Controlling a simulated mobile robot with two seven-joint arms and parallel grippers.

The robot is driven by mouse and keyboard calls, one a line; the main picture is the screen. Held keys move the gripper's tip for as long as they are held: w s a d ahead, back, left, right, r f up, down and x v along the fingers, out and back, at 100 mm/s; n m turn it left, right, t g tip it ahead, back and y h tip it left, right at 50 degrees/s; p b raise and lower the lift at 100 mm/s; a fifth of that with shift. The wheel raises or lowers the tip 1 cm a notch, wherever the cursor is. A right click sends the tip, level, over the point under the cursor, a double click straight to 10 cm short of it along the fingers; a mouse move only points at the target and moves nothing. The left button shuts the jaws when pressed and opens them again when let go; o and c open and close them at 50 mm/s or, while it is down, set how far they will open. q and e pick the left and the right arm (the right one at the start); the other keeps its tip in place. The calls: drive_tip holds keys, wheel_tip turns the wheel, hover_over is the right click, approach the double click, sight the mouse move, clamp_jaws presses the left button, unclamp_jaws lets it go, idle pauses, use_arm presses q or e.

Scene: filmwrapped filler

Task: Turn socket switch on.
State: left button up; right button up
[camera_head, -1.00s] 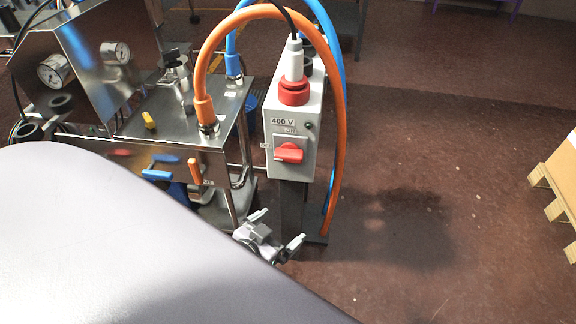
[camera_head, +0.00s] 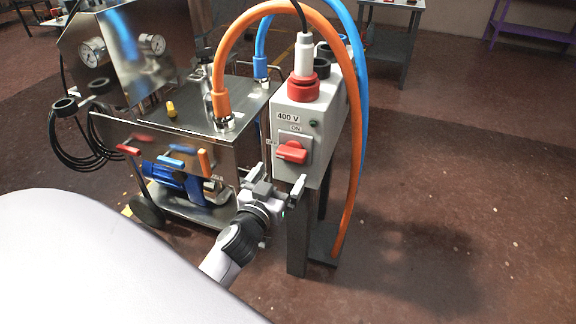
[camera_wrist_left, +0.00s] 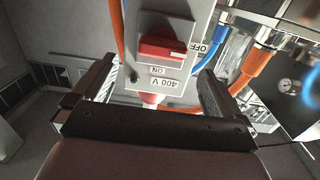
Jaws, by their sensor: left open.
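The grey socket box (camera_head: 300,118), labelled 400 V, stands upright on a dark post. Its red rotary switch (camera_head: 292,152) lies sideways on a square plate, with ON marked above it and OFF at its left. The handle's pale mark is on the OFF side. My left gripper (camera_head: 279,180) is open and empty, just below and in front of the switch. In the left wrist view the box is upside down, and the red switch (camera_wrist_left: 160,45) lies beyond the fingers, roughly between them. The fingers appear apart from it. My right gripper is not in view.
A red plug (camera_head: 303,87) with a black cable sits atop the box. An orange hose (camera_head: 352,190) and a blue hose arch around it. A steel machine cart (camera_head: 190,110) with gauges stands close at left. The floor at right is clear.

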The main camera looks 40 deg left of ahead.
sight(289, 157)
use_arm(q)
drive_tip(key=shift+r+x, duration=0.15)
drive_tip(key=shift+x, duration=1.75)
drive_tip(key=shift+r+x, duration=0.15)
drive_tip(key=shift+x, duration=1.75)
drive_tip(key=shift+a, duration=0.2)
drive_tip(key=c, duration=0.9)
